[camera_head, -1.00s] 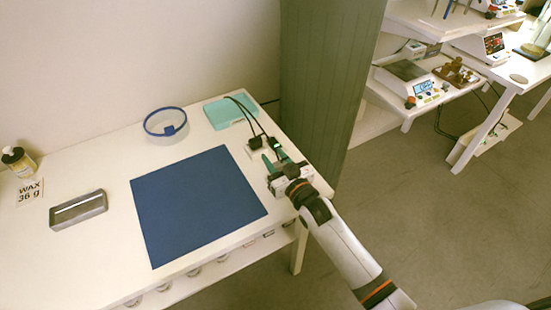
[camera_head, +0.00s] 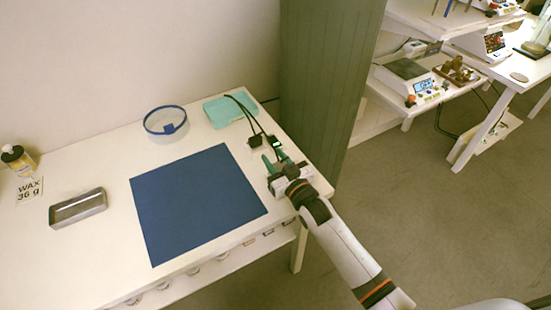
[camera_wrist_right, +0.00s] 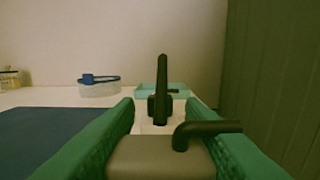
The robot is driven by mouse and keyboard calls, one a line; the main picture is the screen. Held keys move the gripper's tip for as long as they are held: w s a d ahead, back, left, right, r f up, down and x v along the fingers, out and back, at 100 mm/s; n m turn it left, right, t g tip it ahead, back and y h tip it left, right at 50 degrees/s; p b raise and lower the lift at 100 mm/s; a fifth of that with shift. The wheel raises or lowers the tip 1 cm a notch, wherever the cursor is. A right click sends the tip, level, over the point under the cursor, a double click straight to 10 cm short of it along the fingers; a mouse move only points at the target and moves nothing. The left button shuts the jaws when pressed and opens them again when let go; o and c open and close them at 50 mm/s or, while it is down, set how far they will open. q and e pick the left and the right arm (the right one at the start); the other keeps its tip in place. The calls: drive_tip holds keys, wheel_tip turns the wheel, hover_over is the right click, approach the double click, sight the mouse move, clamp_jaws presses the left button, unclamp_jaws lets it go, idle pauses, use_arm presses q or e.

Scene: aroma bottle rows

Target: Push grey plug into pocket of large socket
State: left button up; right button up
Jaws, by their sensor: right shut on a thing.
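My right gripper (camera_head: 271,154) is low over the right end of the table, its green fingers closed around a grey plug. In the right wrist view the grey plug (camera_wrist_right: 160,158) sits between the two green fingers, with a black cable stub (camera_wrist_right: 205,129) bending off to the right. The white socket (camera_head: 249,151) lies just beyond the fingertips, with a black plug (camera_head: 255,141) and cable on it. A black plug (camera_wrist_right: 152,106) also stands straight ahead in the right wrist view. The pocket is hidden, and I cannot tell whether the grey plug touches the socket. My left gripper is out of view.
A teal pad (camera_head: 222,111) lies behind the socket. A blue-rimmed round dish (camera_head: 150,129) and a blue mat (camera_head: 197,203) are to the left. A metal tin (camera_head: 95,208), wax card and bottle are further left. A green-grey panel (camera_head: 325,80) stands behind the table's right end.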

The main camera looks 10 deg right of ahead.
drive_tip(key=shift+f+b, duration=0.6)
drive_tip(key=shift+f, duration=0.4)
drive_tip(key=o, duration=1)
drive_tip(key=shift+o, duration=0.2)
drive_tip(key=shift+s, duration=0.1)
drive_tip(key=v, duration=1.2)
